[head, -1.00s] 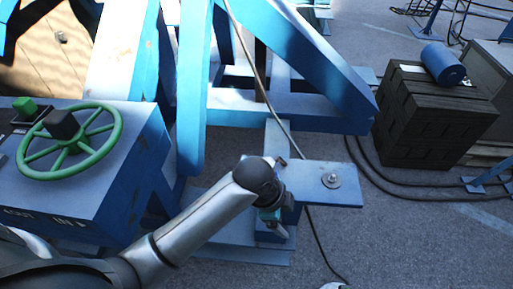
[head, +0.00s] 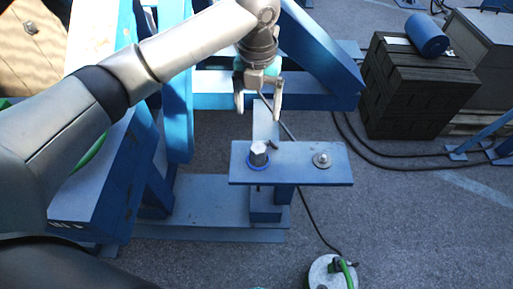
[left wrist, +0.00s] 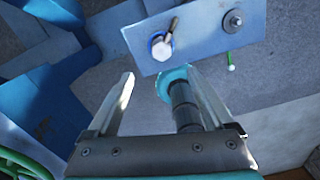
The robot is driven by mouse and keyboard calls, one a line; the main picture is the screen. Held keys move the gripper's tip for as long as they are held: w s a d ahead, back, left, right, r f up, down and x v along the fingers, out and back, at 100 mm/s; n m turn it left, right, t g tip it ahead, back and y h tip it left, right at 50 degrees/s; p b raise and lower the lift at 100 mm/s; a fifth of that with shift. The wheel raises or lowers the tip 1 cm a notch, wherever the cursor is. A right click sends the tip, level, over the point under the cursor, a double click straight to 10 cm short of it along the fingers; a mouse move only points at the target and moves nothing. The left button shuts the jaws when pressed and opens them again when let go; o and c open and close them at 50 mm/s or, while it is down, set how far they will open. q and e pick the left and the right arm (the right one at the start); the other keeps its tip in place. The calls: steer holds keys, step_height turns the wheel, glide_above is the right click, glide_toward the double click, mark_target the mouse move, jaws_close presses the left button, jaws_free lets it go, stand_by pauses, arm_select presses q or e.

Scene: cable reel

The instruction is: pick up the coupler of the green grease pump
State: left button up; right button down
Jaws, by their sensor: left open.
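The green grease pump (head: 322,277) shows in part at the bottom of the head view, with a grey top and a green handle. A dark hose (head: 312,222) runs from it up behind the blue bracket plate (head: 215,160). I cannot clearly identify its coupler. A pale metal fitting (head: 258,150) with a blue ring stands upright on the plate; it also shows in the left wrist view (left wrist: 161,49). My left gripper (head: 259,102) is open, above and beyond the plate, apart from the fitting. A teal disc on a dark cylinder (left wrist: 183,105) shows between its fingers in the left wrist view.
A metal stud with a washer (head: 321,159) stands at the plate's right end. The blue frame (head: 318,50) rises behind. Dark stacked blocks (head: 410,95) with a blue roll (head: 427,35) are at the right. The floor right of the plate is mostly clear.

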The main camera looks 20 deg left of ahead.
arm_select(q)
steer(key=b, duration=0.1)
glide_toward(258, 148)
steer(key=f, duration=0.5)
steer(key=shift+w+a+f, duration=0.15)
steer(key=shift+w+a, duration=0.05)
steer(key=shift+w, duration=0.15)
steer(key=f, duration=0.4)
steer(key=shift+s+d+f+b, duration=0.2)
steer(key=shift+s+d+b, duration=0.05)
steer(key=shift+s+b, duration=0.15)
steer(key=shift+f, duration=0.5)
steer(key=shift+c, duration=0.2)
steer(key=shift+r, duration=0.1)
jaws_close()
